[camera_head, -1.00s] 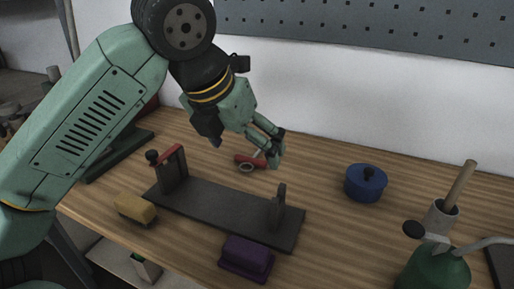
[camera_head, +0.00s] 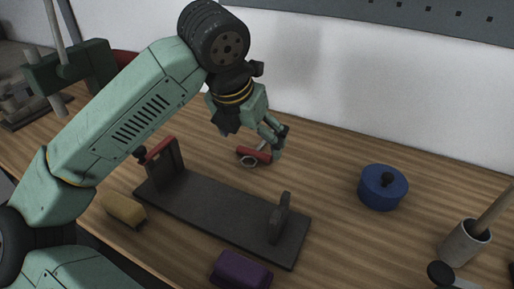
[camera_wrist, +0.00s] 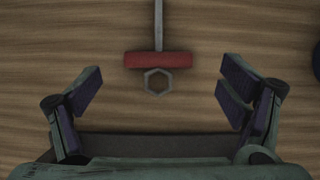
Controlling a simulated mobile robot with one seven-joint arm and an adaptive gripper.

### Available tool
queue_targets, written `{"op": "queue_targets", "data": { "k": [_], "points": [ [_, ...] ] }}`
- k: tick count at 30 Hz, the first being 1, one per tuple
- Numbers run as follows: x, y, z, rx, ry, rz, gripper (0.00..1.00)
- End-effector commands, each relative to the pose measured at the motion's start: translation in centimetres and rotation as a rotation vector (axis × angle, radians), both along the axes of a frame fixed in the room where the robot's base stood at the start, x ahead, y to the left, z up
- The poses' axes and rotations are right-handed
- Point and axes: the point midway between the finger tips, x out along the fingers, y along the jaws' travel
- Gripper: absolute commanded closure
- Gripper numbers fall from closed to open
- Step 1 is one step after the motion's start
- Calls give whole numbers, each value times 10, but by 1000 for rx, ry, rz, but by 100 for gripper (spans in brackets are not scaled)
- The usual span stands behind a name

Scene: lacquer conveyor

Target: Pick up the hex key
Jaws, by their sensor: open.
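The hex key lies on the wooden table (camera_head: 330,180). In the wrist view it has a red crossbar (camera_wrist: 158,60), a grey hexagonal ring (camera_wrist: 158,82) below it, and a thin grey shaft running up out of the frame. In the head view its red part (camera_head: 256,154) shows behind the dark fixture, partly hidden by my fingers. My gripper (camera_head: 276,142) is open and empty. In the wrist view its two fingers (camera_wrist: 160,92) stand apart, left and right of the ring, touching nothing. I cannot tell the exact height above the table.
A dark fixture (camera_head: 225,214) with two uprights lies in front of the key. The table between fixture and pot is clear.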

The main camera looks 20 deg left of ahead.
Motion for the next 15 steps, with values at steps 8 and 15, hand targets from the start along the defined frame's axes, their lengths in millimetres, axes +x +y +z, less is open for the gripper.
{"op": "queue_targets", "data": {
  "k": [8,15],
  "points": [
    [14,-2,-33,-2,1,-2,10],
    [16,-2,-37,-1,-1,0,10]
  ]
}}
